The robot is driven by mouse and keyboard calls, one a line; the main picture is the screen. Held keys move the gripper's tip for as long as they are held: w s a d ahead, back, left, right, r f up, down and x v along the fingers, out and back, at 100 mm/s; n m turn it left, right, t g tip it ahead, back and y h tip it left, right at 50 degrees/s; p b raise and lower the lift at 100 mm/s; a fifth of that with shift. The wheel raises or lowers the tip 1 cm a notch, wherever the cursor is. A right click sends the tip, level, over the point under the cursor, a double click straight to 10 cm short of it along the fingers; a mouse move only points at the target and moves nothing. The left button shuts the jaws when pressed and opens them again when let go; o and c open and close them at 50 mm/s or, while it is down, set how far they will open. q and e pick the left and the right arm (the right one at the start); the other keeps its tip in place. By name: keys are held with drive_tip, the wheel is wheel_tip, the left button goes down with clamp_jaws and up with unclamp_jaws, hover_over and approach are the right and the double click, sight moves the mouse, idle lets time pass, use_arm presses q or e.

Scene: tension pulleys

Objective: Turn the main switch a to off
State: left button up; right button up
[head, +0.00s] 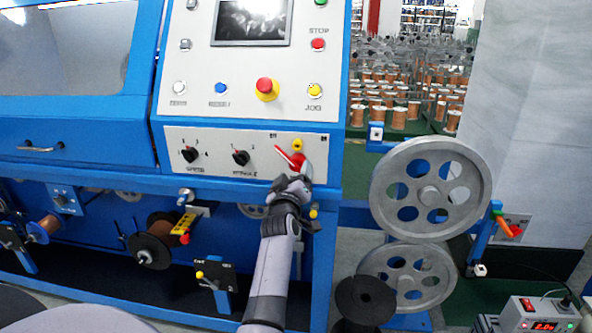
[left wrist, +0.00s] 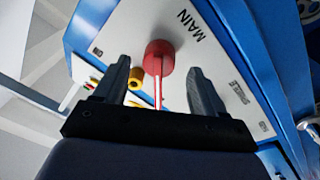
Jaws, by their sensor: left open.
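The main switch is a red rotary handle (head: 284,154) on the lower white panel of the blue machine, at the panel's right end. In the head view its lever slants to the upper left; its base is partly hidden by my gripper. In the left wrist view the red switch (left wrist: 158,55) sits beside the word MAIN, its thin lever pointing between my fingers. My left gripper (head: 296,180) is right in front of the switch; it is open in the left wrist view (left wrist: 160,88), with a finger on each side of the lever and visible gaps. My right gripper is not in view.
A red emergency button (head: 265,88) is on the panel above. Large grey pulleys (head: 478,190) stand at the right.

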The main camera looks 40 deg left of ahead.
use_arm(q)
drive_tip(key=v, duration=0.3)
drive_tip(key=shift+s+d, duration=0.2)
drive_tip(key=shift+s, duration=0.1)
idle(0.4)
